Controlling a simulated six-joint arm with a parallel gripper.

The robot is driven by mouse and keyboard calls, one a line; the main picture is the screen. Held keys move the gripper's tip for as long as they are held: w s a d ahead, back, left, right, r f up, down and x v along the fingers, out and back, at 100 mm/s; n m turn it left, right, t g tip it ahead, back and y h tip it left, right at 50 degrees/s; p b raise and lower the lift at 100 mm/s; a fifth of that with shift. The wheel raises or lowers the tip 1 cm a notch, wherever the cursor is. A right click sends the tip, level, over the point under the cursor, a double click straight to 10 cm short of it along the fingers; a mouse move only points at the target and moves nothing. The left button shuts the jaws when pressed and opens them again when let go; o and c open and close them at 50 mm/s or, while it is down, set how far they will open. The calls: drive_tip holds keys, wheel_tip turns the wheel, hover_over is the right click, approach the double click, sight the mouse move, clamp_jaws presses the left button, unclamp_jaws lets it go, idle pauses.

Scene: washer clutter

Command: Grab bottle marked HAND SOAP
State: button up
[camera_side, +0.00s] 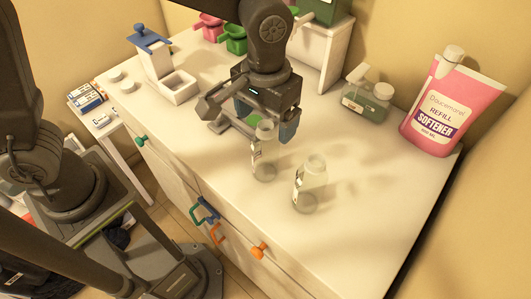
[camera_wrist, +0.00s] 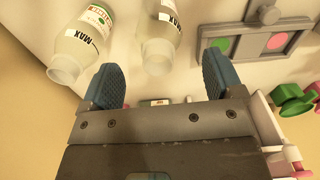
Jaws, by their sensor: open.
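No label that I can read says HAND SOAP. Two clear, empty-looking bottles stand on the white counter in the side view: one bottle (camera_side: 264,165) just in front of my gripper, the other bottle (camera_side: 309,185) to its right. Both show in the wrist view, a left bottle (camera_wrist: 88,42) and a middle bottle (camera_wrist: 158,38), with MAX marks and small labels too small to read. A squat greenish bottle (camera_side: 365,102) with a pale label stands further back. My gripper (camera_side: 266,125) is open and empty; its blue fingers (camera_wrist: 160,85) show apart in the wrist view.
A pink softener pouch (camera_side: 450,105) stands at the counter's right. A grey panel (camera_wrist: 256,42) with green and pink discs lies near my gripper. A white dispenser with a blue top (camera_side: 155,55) and colored scoops (camera_side: 233,38) stand behind. The front right counter is clear.

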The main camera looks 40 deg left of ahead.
sight(267, 134)
wheel_tip(267, 134, down, 4)
drive_tip(key=shift+w+f, duration=0.1)
drive_tip(key=shift+f, duration=0.15)
